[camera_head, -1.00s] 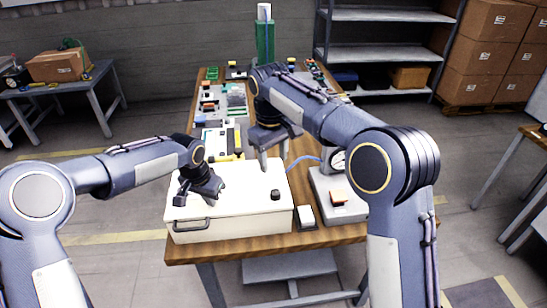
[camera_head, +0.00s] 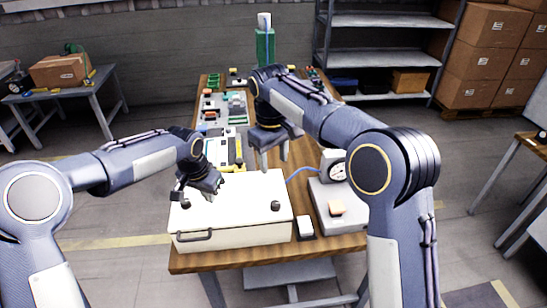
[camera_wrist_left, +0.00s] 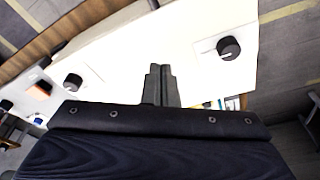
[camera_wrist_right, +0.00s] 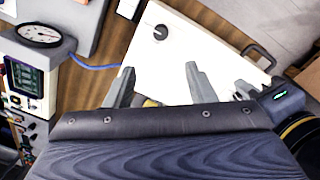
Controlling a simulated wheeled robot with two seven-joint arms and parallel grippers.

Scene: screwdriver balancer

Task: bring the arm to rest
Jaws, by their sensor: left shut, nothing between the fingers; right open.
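My left gripper (camera_head: 208,191) is over the left part of a white box (camera_head: 230,236) with two black knobs and a dark front handle. In the left wrist view its fingers (camera_wrist_left: 160,84) are shut together with nothing between them, above the white surface (camera_wrist_left: 130,58). My right gripper (camera_head: 270,160) hangs over the table behind the box's rear edge. In the right wrist view its two fingers (camera_wrist_right: 158,82) stand apart and empty, with the white box (camera_wrist_right: 178,50) beyond them. I cannot tell the exact height of either gripper.
A grey unit with a round dial (camera_head: 335,167) stands right of the box, a blue cable (camera_head: 302,172) running to it. A small white-topped block (camera_head: 305,226) lies between them. Circuit boards (camera_head: 228,108) and a green holder (camera_head: 265,47) are farther back on the wooden table (camera_head: 222,259).

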